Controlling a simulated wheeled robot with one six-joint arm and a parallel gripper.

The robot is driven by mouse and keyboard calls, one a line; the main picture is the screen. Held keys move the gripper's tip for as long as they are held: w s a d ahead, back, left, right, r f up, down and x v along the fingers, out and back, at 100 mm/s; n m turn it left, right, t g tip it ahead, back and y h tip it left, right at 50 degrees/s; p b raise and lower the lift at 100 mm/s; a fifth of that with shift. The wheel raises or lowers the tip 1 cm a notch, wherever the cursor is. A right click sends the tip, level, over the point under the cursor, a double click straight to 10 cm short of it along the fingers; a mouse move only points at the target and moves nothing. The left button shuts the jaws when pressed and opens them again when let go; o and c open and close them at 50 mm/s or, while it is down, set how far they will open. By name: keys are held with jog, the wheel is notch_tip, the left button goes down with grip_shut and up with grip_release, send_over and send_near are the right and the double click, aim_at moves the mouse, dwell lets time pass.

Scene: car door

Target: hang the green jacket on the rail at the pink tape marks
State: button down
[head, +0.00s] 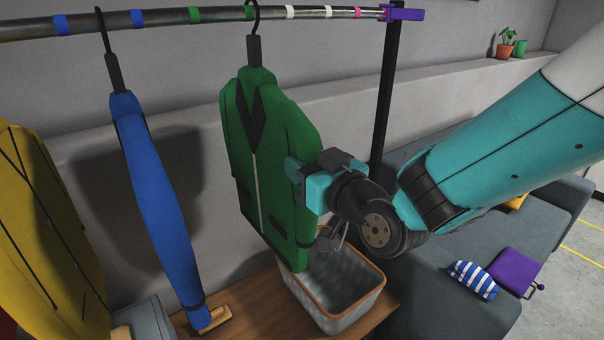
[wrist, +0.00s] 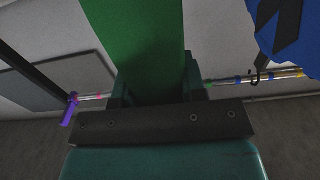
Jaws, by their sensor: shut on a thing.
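The green jacket (head: 262,150) hangs upright from a dark hanger, its hook at the rail (head: 335,13) by a green tape mark (head: 250,12). Whether the hook bears on the rail or is just clear of it I cannot tell. My gripper (head: 308,185) is shut on the jacket's right side, at mid height. In the wrist view the green cloth (wrist: 135,40) runs between my fingers (wrist: 155,85). The pink tape marks (head: 357,13) are farther right, near the rail's purple end (head: 403,14). White marks lie between.
A blue garment (head: 160,200) and a yellow one (head: 45,230) hang to the left. A basket (head: 340,290) stands on the wooden bench below the jacket. A black post (head: 386,90) holds the rail's right end. The rail right of the jacket is clear of garments.

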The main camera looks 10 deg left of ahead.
jog(key=shift+w+d, duration=0.1)
jog(key=w+d+b, duration=1.2)
jog(key=w+d, duration=0.6)
jog(key=w, duration=0.3)
jog(key=shift+w+d+b, duration=0.2)
jog(key=shift+w+b, duration=0.05)
jog(key=shift+b, duration=0.15)
dwell(2.4)
jog(key=shift+f+b, duration=0.2)
jog(key=shift+b, duration=0.35)
